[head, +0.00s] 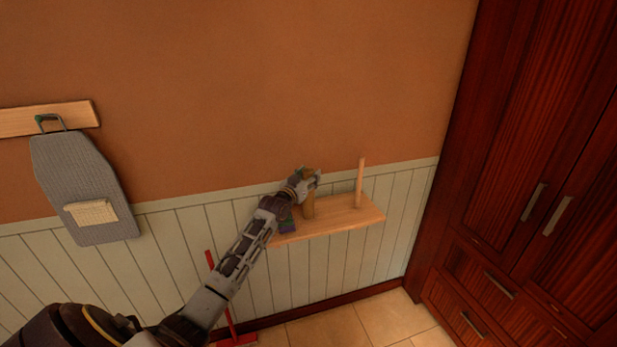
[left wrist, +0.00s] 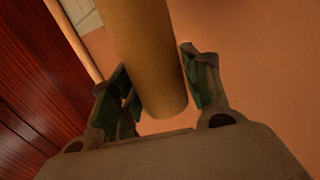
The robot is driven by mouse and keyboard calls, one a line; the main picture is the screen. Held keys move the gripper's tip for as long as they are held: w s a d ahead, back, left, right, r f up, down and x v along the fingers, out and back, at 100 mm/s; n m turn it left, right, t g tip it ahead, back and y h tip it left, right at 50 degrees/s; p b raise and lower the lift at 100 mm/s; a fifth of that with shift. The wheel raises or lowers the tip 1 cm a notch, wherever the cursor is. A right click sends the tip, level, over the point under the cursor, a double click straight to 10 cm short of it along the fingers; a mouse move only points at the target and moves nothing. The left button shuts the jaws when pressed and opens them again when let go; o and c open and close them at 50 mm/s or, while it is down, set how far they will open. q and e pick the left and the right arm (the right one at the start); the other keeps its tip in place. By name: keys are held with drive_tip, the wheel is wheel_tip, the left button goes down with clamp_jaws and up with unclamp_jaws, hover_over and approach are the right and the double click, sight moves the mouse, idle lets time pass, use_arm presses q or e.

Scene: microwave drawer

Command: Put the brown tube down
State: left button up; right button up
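The brown tube (head: 308,207) is a plain brown cylinder at the wooden wall shelf (head: 345,222). It is upright or nearly so, with its lower end at the shelf top; whether it touches I cannot tell. My left gripper (head: 309,182) is at its upper part, coming from the left. Part of the tube is hidden by the gripper in the head view. My right gripper is not in view.
A thin upright wooden rod (head: 360,183) stands on the shelf to the right. A small dark purple-green object (head: 287,226) sits at the shelf's left end. An ironing board (head: 85,185) hangs at the left. Dark wooden cabinets (head: 530,130) stand at the right. A red item (head: 233,338) is below.

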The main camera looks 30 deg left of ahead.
use_arm(q)
drive_tip(key=shift+o, duration=1.1)
drive_tip(key=shift+r, duration=0.15)
drive_tip(key=shift+s, duration=0.1)
drive_tip(key=s+d+b, duration=0.1)
drive_tip(key=s, duration=1)
drive_tip(key=shift+s, duration=0.35)
